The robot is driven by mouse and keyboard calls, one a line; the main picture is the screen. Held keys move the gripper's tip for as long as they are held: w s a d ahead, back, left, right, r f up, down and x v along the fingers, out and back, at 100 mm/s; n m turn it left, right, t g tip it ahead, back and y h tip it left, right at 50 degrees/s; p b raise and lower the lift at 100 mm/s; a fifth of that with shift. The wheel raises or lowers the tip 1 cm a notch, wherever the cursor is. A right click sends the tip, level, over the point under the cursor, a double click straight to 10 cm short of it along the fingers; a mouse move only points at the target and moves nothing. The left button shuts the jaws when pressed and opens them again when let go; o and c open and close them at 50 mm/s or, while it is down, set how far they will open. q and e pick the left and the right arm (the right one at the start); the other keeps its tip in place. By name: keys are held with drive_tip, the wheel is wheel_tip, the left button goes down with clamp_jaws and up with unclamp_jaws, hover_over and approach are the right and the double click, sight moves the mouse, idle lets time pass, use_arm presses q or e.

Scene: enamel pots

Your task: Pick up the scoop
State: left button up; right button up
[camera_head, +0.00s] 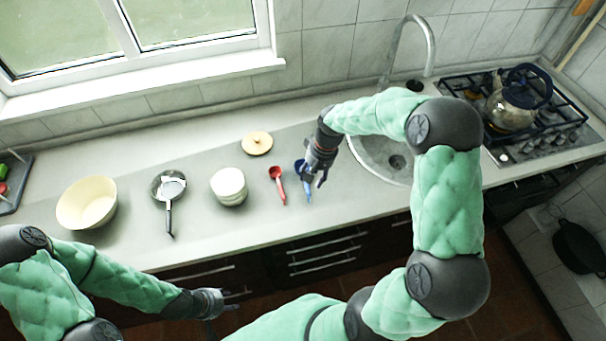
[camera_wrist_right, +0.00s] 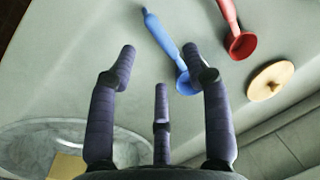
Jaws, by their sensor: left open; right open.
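Two scoop-like tools lie on the grey counter: a blue one (camera_head: 309,191) and a red one (camera_head: 277,177) to its left. The wrist view shows the blue tool (camera_wrist_right: 161,37) with its cup end by a fingertip, and the red tool (camera_wrist_right: 240,42) farther right. My right gripper (camera_head: 314,178) is over the blue tool, hiding part of it. In the wrist view its fingers (camera_wrist_right: 164,72) are spread and hold nothing; I cannot tell whether they touch the tool. My left gripper (camera_head: 230,300) is open and empty, low in front of the counter.
A white pot or bowl stack (camera_head: 229,187), a small pan (camera_head: 168,188) and a cream bowl (camera_head: 87,204) stand to the left. A round wooden lid (camera_head: 257,143) lies behind the red tool. The sink (camera_head: 372,160) and a stove with a glass kettle (camera_head: 512,108) are to the right.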

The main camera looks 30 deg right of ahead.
sight(308, 188)
drive_tip(key=shift+w+a+f, duration=0.1)
drive_tip(key=shift+f, duration=0.5)
drive_tip(key=shift+w+a+f, duration=0.1)
drive_tip(key=shift+f, duration=0.5)
drive_tip(key=shift+a+f+b, duration=0.25)
drive_tip(key=shift+f+b, duration=0.1)
drive_tip(key=shift+f, duration=0.95)
drive_tip(key=shift+a+f+b, duration=0.25)
drive_tip(key=shift+f+b, duration=0.05)
drive_tip(key=shift+f, duration=0.95)
drive_tip(key=shift+c, duration=0.3)
clamp_jaws()
